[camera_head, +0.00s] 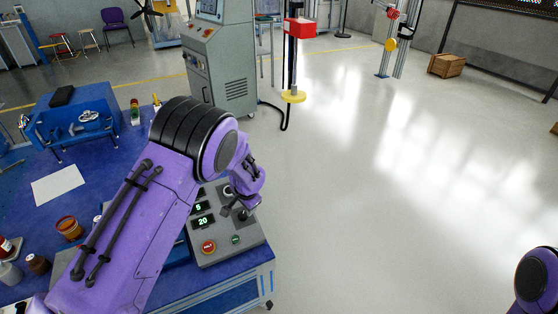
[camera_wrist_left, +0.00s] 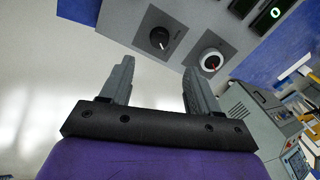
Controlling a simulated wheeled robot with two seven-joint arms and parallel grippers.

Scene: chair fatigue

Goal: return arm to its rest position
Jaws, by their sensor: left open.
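My left arm (camera_head: 150,215) reaches across the blue table from the lower left. My left gripper (camera_head: 235,209) is over the right part of the grey control box (camera_head: 218,256), and part of the box is hidden behind the arm. In the left wrist view the gripper (camera_wrist_left: 158,75) is open, with nothing between its two grey fingers. Beyond the fingers are a black knob (camera_wrist_left: 159,38) and a white-ringed dial (camera_wrist_left: 211,61) on the box panel. Of my right arm, only a purple link (camera_head: 538,282) shows at the lower right; its gripper is out of view.
The box has lit green displays (camera_head: 203,221), a red button (camera_head: 208,247) and a green button (camera_head: 236,240). On the blue table (camera_head: 100,190) are a blue fixture (camera_head: 70,138), white paper (camera_head: 58,185) and several jars. A grey cabinet (camera_head: 222,65) stands behind.

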